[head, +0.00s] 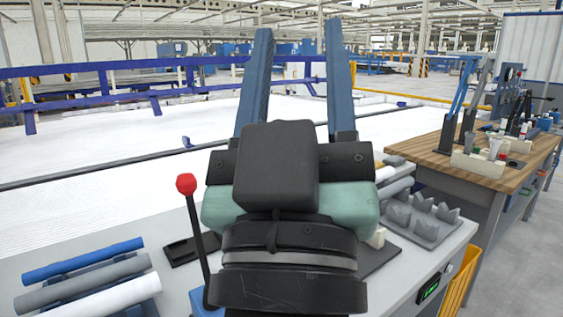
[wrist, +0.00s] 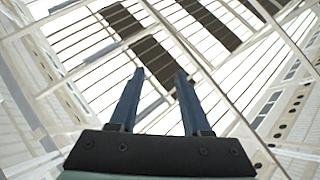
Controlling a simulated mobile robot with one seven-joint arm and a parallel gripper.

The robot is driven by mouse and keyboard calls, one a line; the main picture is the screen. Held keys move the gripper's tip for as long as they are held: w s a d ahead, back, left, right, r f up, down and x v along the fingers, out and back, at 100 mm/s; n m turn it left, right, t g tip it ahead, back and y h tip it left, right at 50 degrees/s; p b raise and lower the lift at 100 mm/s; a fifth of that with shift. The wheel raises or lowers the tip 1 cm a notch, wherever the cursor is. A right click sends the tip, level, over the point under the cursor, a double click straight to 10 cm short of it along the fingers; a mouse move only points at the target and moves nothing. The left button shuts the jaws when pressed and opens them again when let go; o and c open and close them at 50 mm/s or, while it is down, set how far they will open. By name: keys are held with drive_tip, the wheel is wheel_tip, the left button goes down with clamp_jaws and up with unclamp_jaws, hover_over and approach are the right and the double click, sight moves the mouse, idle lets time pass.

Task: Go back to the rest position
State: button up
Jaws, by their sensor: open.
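My gripper (head: 299,82) is raised in the middle of the head view, with its two blue fingers pointing up and wide apart. Nothing is between them. In the wrist view my gripper (wrist: 157,98) points up toward the hall's roof beams and skylights, and it is empty there too. A blue pipe (head: 83,261), a grey pipe (head: 82,282) and a white pipe (head: 92,300) lie side by side at the lower left of the head view, apart from my gripper. My gripper and wrist hide the middle of the workbench.
The grey workbench (head: 440,262) carries a grey block with pointed notches (head: 420,219) at right. A red-knobbed lever (head: 187,185) stands left of my arm. A wooden-topped table (head: 425,150) with tools is at right. A blue rail (head: 130,66) runs behind.

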wheel_tip(320, 180, up, 20)
drive_tip(key=s+a+m+y+p, duration=0.1)
drive_tip(key=s+p, duration=0.1)
drive_tip(key=p, duration=1.4)
drive_tip(key=shift+s+f+t+y+p, duration=0.15)
drive_tip(key=shift+s+t+y+p, duration=0.05)
drive_tip(key=shift+t+y+p, duration=0.2)
